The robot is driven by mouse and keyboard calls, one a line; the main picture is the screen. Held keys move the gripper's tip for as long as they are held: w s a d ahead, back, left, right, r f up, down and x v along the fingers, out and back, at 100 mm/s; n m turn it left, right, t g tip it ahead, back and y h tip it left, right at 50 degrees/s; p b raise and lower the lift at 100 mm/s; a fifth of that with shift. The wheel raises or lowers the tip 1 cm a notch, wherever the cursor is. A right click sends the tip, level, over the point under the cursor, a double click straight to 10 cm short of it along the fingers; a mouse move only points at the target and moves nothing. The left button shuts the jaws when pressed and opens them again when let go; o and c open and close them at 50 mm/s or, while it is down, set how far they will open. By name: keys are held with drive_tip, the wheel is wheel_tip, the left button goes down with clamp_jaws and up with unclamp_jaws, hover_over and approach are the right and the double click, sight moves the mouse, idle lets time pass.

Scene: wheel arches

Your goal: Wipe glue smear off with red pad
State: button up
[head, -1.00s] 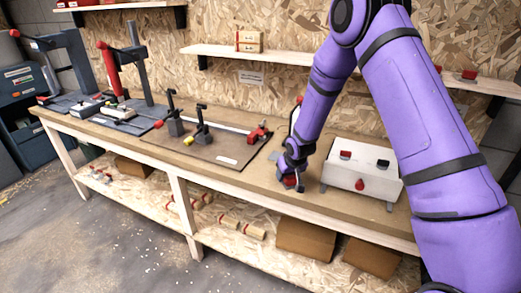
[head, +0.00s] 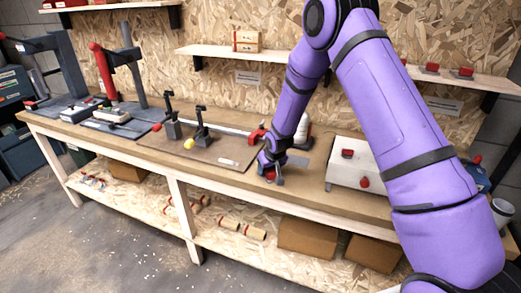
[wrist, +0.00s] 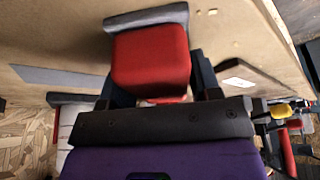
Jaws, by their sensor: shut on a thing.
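The red pad (wrist: 150,62) is a red block with a grey layer along its far side, held in my gripper (wrist: 160,85). In the head view my gripper (head: 270,172) is low at the worktop, by the right end of the brown board (head: 215,153). The jaws are shut on the pad, which is mostly hidden by the wrist in the head view. I cannot make out whether the pad touches the surface. A flat grey patch (head: 300,163) lies just right of my gripper and also shows in the wrist view (wrist: 60,78). I cannot identify a glue smear.
A white box (head: 345,174) with red knobs stands right of my gripper. A white rounded object (head: 303,128) is behind it. The brown board carries black clamps (head: 202,130) and a red clamp (head: 257,135). The wall shelf (head: 360,66) is above. Bench front is clear.

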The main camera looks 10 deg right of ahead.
drive_tip(key=shift+w+a+r, duration=0.1)
drive_tip(key=shift+w+a, duration=0.35)
drive_tip(key=shift+a, duration=0.15)
wheel_tip(320, 180, up, 3)
drive_tip(key=shift+s+d+f, duration=0.1)
drive_tip(key=shift+r, duration=2.65)
